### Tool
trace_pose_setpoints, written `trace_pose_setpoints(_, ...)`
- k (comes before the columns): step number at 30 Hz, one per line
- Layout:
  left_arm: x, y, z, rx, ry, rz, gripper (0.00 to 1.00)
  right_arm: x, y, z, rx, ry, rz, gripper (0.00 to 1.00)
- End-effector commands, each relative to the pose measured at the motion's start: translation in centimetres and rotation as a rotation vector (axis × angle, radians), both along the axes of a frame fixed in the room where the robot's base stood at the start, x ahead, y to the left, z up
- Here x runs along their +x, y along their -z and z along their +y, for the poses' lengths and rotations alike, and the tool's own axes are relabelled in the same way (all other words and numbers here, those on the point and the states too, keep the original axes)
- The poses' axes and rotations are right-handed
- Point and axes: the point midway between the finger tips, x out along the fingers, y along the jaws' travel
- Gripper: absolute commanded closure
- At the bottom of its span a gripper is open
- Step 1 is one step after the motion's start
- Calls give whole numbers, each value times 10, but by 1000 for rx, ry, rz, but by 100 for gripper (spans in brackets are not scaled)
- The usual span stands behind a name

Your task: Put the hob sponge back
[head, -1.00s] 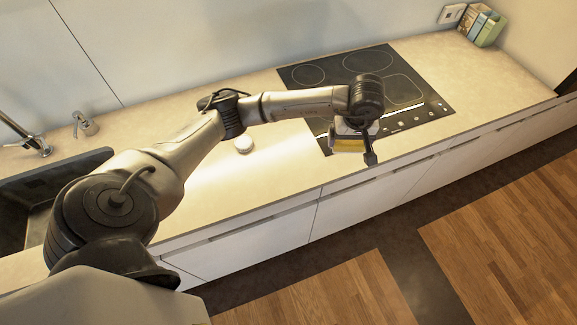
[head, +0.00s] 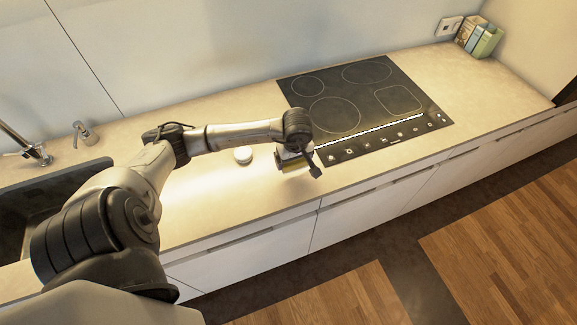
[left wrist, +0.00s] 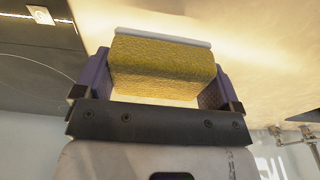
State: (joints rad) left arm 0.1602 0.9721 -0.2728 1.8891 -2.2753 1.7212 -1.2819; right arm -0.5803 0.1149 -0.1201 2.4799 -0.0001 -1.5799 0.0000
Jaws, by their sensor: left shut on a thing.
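A yellow sponge with a pale layer (left wrist: 165,70) is between the two fingers of my left gripper (left wrist: 160,85) in the left wrist view. The gripper is shut on it. In the head view my left gripper (head: 296,163) holds the sponge above the counter, just left of the hob's near left corner. The sponge shows there only as a small yellow strip. The black hob (head: 362,100) is set in the counter and its top is clear. My right gripper is not in view.
A small white round thing (head: 243,155) lies on the counter left of my gripper. A dark sink (head: 75,180) and a tap (head: 30,150) are at the left, with a soap dispenser (head: 83,132). Books (head: 480,37) stand at the far right. The counter (head: 225,195) is mostly bare.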

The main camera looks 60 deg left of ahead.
Motion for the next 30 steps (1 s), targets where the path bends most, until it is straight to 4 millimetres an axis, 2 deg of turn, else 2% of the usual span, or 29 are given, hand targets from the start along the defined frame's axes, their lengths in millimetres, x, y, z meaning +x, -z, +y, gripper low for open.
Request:
trace_pose_setpoints(3,-9,5,4,1,1,2,33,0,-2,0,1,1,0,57)
trace_pose_setpoints(9,-13,10,6,0,1,0,33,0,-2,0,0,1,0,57)
trace_pose_setpoints(19,-13,46,6,-1,0,0,33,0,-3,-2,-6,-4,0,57)
trace_pose_setpoints(30,-13,50,6,1,1,0,33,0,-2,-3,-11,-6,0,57)
